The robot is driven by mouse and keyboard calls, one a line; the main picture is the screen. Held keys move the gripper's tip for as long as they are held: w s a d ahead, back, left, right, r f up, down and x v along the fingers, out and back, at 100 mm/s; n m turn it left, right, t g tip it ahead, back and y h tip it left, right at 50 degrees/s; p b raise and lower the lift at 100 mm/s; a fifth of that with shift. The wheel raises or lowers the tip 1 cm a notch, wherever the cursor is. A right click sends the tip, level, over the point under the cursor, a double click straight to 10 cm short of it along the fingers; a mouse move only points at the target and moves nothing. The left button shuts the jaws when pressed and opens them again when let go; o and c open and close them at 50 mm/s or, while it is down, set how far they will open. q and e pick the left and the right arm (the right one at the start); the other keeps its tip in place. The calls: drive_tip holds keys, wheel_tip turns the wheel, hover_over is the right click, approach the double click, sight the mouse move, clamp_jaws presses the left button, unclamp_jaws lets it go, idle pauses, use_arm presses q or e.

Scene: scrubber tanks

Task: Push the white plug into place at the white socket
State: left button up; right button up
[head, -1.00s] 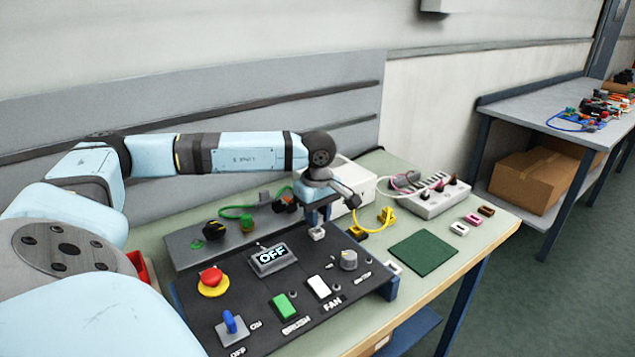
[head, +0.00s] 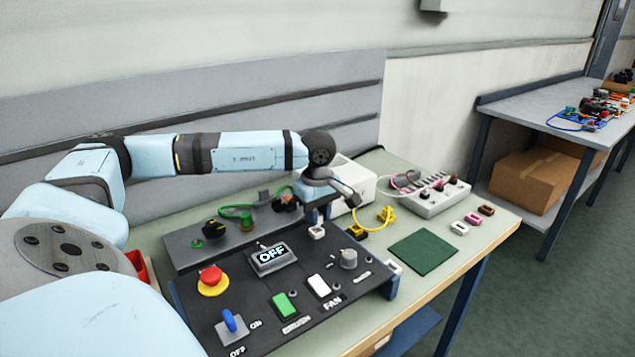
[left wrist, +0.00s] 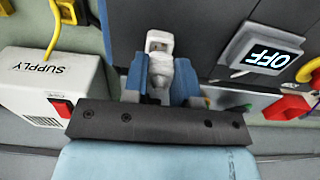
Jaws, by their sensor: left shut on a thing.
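My left gripper (head: 317,218) points down at the back right part of the dark control panel. In the left wrist view its blue fingers (left wrist: 160,85) are shut on the white plug (left wrist: 160,72). A white block with a dark opening (left wrist: 158,42) shows at the plug's far end; it also shows below the fingers in the head view (head: 316,232). I cannot tell whether this block is the white socket or part of the plug, nor how deep any contact is. My right gripper is not in view.
The dark panel (head: 330,262) carries an OFF display (head: 272,258), a red button (head: 211,277), a green switch and a knob. A white supply box (left wrist: 45,85) stands close beside the gripper. A yellow cable (head: 360,217) runs nearby. A green mat (head: 423,251) lies clear on the right.

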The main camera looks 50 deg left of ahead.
use_arm(q)
drive_tip(key=shift+f, duration=0.15)
drive_tip(key=shift+f+b, duration=0.75)
drive_tip(key=shift+f, duration=0.1)
drive_tip(key=o, duration=1.5)
drive_tip(key=shift+r+p, duration=2.55)
drive_tip(key=shift+r, duration=1.7)
